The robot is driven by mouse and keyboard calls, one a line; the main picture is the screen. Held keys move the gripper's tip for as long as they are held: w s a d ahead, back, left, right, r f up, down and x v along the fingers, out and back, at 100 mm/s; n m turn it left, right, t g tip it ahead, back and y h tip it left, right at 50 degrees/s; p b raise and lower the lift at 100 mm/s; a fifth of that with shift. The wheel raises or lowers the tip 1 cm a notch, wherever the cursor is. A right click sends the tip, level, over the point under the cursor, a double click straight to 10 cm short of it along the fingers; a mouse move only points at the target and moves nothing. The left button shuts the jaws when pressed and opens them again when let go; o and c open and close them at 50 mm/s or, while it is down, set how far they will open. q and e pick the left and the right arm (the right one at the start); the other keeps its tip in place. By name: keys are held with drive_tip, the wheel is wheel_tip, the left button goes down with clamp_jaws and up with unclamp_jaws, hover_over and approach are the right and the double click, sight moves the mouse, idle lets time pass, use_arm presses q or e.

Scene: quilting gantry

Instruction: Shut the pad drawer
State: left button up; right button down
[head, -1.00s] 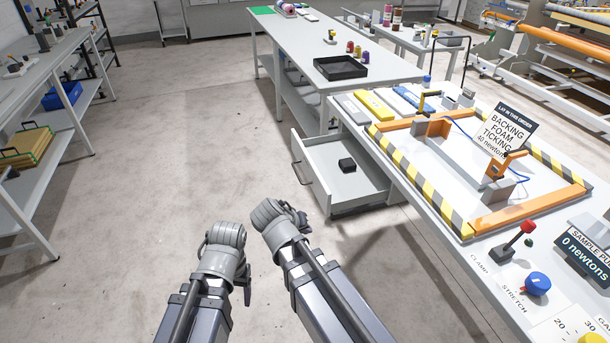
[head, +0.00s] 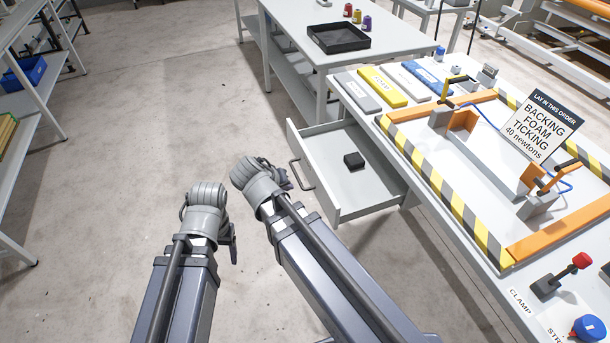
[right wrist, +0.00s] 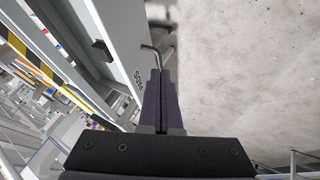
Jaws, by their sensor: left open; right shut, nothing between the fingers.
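The pad drawer (head: 365,197) stands pulled out of the white bench, open, with a small black block (head: 354,160) inside. Its bar handle (head: 302,175) is on the front panel, facing left. In the right wrist view the handle (right wrist: 152,54) shows just beyond my fingertips, beside the front lettered PADS (right wrist: 138,79). My right gripper (head: 284,181) is shut and empty, close to the handle; I cannot tell whether it touches. My left gripper (head: 233,247) is open and empty, over the floor left of the drawer, its fingers mostly hidden behind the wrist.
The bench top carries a striped orange frame (head: 462,205), a sign (head: 540,128) and several pads, one yellow (head: 382,86). A table with a black tray (head: 338,38) stands behind. Shelving with a blue bin (head: 25,73) is at left. The floor between is clear.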

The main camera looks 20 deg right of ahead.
drive_tip(key=b, duration=0.8)
approach(314, 188)
drive_tip(key=f, duration=0.1)
drive_tip(key=w+f, duration=0.1)
drive_tip(key=f, duration=0.1)
drive_tip(key=w+f, duration=0.1)
drive_tip(key=shift+w+d+f, duration=0.2)
drive_tip(key=shift+d+f, duration=0.2)
drive_tip(key=shift+d, duration=0.95)
drive_tip(key=d, duration=1.5)
drive_tip(key=w+d, duration=0.1)
drive_tip(key=d, duration=0.7)
drive_tip(key=shift+d, duration=0.15)
drive_tip(key=shift+d+r, duration=0.1)
drive_tip(key=shift+d, duration=0.2)
